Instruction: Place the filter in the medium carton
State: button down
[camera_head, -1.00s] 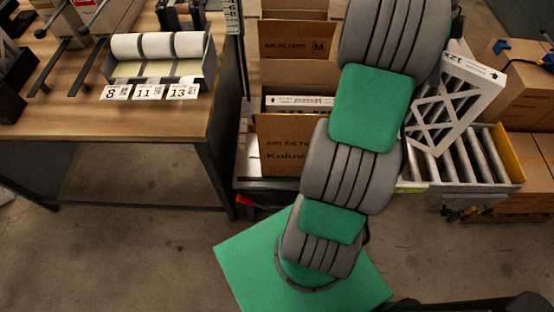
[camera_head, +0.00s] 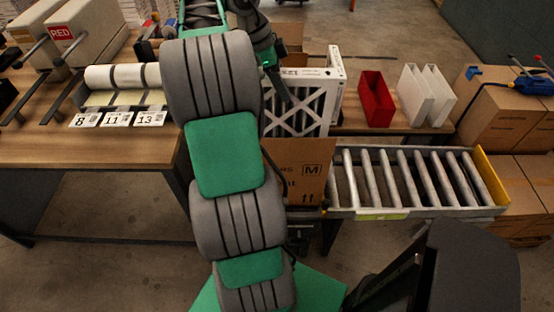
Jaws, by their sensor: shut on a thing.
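The white-framed filter (camera_head: 335,92), with a grey lattice face, stands nearly upright behind the front flap of the carton marked M (camera_head: 290,160). Its lower edge meets the flap's top edge in the picture, so I cannot tell how far it is inside. My gripper (camera_head: 284,96) comes down from above at the filter's left part and is shut on it. My arm hides the left part of the carton and some of the filter. Part of another brown carton flap (camera_head: 293,48) shows behind the filter.
A roller conveyor (camera_head: 410,180) runs right of the carton, its rollers bare. A red bin (camera_head: 376,98) and white holders (camera_head: 425,95) stand on a wooden surface behind it. Stacked brown boxes (camera_head: 505,115) are at the right. A wooden table (camera_head: 110,148) is at the left.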

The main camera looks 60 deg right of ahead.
aim_at(265, 116)
notch_tip(265, 116, down, 22)
jog(key=b, duration=0.6)
jog(key=shift+b, duration=0.3)
jog(key=shift+f, duration=0.15)
jog(key=shift+f+b, duration=0.5)
jog(key=shift+b, duration=0.15)
jog(key=c, duration=0.8)
grip_release()
jog(key=shift+c, duration=0.2)
jog(key=p+v, duration=0.4)
jog(key=v, duration=0.9)
jog(key=shift+s+r, duration=0.1)
jog(key=shift+r, duration=0.05)
jog(key=shift+r, duration=0.1)
